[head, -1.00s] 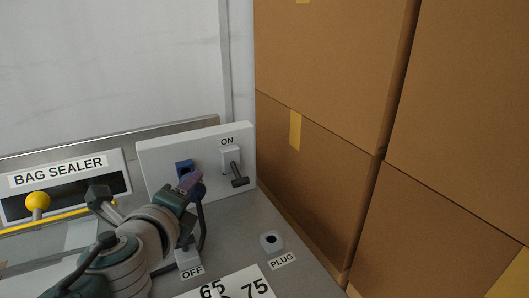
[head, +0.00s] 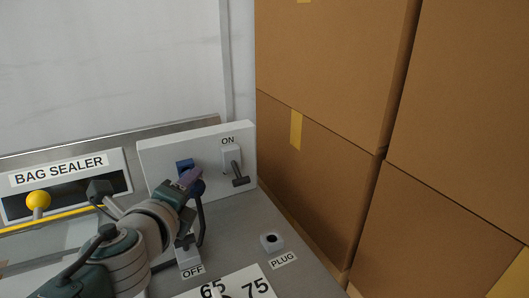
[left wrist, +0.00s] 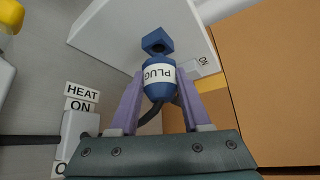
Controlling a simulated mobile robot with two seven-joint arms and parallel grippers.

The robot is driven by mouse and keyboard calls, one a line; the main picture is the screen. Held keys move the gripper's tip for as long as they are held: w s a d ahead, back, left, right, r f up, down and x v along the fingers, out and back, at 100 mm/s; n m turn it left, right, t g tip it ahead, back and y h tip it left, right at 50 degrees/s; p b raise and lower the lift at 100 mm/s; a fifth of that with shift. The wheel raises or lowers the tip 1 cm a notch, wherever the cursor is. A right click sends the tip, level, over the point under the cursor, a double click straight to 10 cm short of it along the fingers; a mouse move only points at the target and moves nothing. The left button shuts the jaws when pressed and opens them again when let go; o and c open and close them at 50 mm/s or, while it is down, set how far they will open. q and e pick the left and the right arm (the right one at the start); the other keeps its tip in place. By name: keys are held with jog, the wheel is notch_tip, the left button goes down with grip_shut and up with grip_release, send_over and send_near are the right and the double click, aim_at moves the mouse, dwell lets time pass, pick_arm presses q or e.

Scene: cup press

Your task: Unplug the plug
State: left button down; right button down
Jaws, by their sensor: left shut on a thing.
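The blue plug (left wrist: 157,75) with a white PLUG label sits between the purple fingers of my left gripper (left wrist: 154,98) in the left wrist view. The gripper is shut on it. A dark cable curves away below it. A blue socket (left wrist: 157,40) on the white panel is just beyond the plug's front end, with a dark patch between them. I cannot tell whether the plug is still inside it. In the head view, my left gripper (head: 187,181) is in front of the panel and partly covers the blue socket (head: 184,164). My right gripper is not in view.
A switch lever (head: 237,173) under an ON label is right of the socket. A grey holder with a round hole (head: 271,242) stands by a PLUG label on the table. An OFF switch (head: 188,256) is below the gripper. Cardboard boxes (head: 320,175) fill the right.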

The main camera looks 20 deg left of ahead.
aim_at(195, 192)
pick_arm(q)
jog(key=shift+w+a, duration=0.85)
jog(key=shift+a, duration=0.1)
dwell(0.3)
jog(key=shift+a, duration=0.1)
dwell(0.3)
jog(key=shift+c, duration=1.4)
grip_release()
jog(key=shift+s+d+r, duration=0.2)
jog(key=shift+s+d, duration=0.85)
jog(key=shift+s, duration=0.15)
jog(key=shift+s+d+r+p, duration=0.15)
jog(key=shift+s+d, duration=0.7)
jog(key=shift+s, duration=0.2)
jog(key=shift+s+d+r+p, duration=0.1)
jog(key=shift+s+d+p, duration=0.05)
jog(key=shift+s+d, duration=0.8)
jog(key=shift+a, duration=0.1)
jog(key=shift+s, duration=0.1)
